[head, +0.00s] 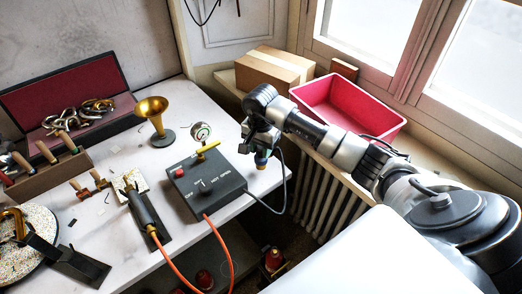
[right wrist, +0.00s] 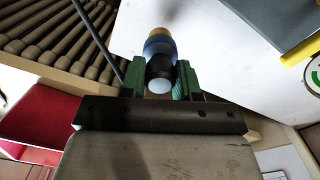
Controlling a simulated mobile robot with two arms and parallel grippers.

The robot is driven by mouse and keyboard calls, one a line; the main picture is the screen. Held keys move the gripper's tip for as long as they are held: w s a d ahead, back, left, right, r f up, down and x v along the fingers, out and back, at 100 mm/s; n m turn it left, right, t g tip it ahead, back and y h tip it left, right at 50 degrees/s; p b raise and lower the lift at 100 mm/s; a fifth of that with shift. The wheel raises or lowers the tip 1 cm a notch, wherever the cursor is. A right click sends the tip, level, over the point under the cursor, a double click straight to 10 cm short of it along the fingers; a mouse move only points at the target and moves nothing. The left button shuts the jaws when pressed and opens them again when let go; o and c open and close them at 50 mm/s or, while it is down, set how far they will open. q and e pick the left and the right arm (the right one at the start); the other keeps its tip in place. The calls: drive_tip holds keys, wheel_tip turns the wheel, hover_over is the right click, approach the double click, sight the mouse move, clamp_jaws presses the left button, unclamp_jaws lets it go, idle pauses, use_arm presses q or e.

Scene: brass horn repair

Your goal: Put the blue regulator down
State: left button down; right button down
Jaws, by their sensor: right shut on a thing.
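My right gripper (head: 259,148) is shut on the blue regulator (head: 261,160), near the right edge of the white bench. In the right wrist view, the green fingers of the gripper (right wrist: 161,82) are on either side of the regulator (right wrist: 159,46). It is a short cylinder with a dark body, a blue band, a brass-coloured far end and a pale near end. The white bench top shows beyond it. I cannot tell whether it touches the bench. My left gripper is not in view.
A dark control box (head: 206,187) with a yellow handle and a gauge (head: 200,131) stands left of the gripper. A brass horn bell (head: 152,108) stands farther back. A red bin (head: 350,103) and a cardboard box (head: 274,68) sit by the window.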

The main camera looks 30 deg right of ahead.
wheel_tip(320, 180, down, 2)
drive_tip(key=shift+f, duration=0.25)
drive_tip(key=c, duration=0.8)
unclamp_jaws()
drive_tip(key=shift+r+p, duration=0.25)
drive_tip(key=shift+p, duration=0.1)
drive_tip(key=shift+r+b, duration=0.35)
wheel_tip(320, 180, up, 11)
drive_tip(key=b, duration=0.2)
drive_tip(key=shift+b, duration=0.4)
